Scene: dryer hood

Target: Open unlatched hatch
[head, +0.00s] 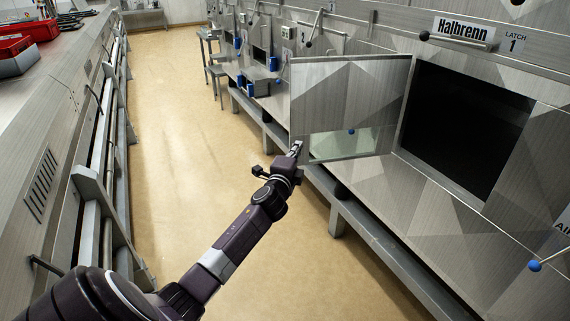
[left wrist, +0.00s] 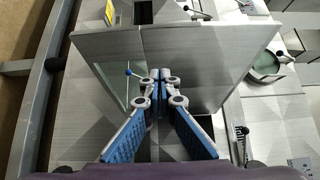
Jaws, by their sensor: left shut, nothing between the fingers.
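The hatch (head: 345,95) is a grey metal panel. It stands swung out from the wall, hinged beside a dark square opening (head: 465,125) under the "Halbrenn" sign. A small blue knob (head: 351,131) shows in front of its lower part. My left gripper (head: 296,147) is at the hatch's lower free corner; I cannot tell if it touches. In the left wrist view, the blue fingers of this gripper (left wrist: 161,76) are closed together with nothing between them, and the hatch panel (left wrist: 205,50) lies beyond them. My right gripper is not in view.
A dark-knobbed latch lever (head: 455,40) sits above the opening. A blue-knobbed lever (head: 536,265) is at the lower right. A metal bench rail (head: 385,240) runs below the wall. Red bins (head: 30,30) stand on the left counter. The tan floor aisle (head: 185,120) is clear.

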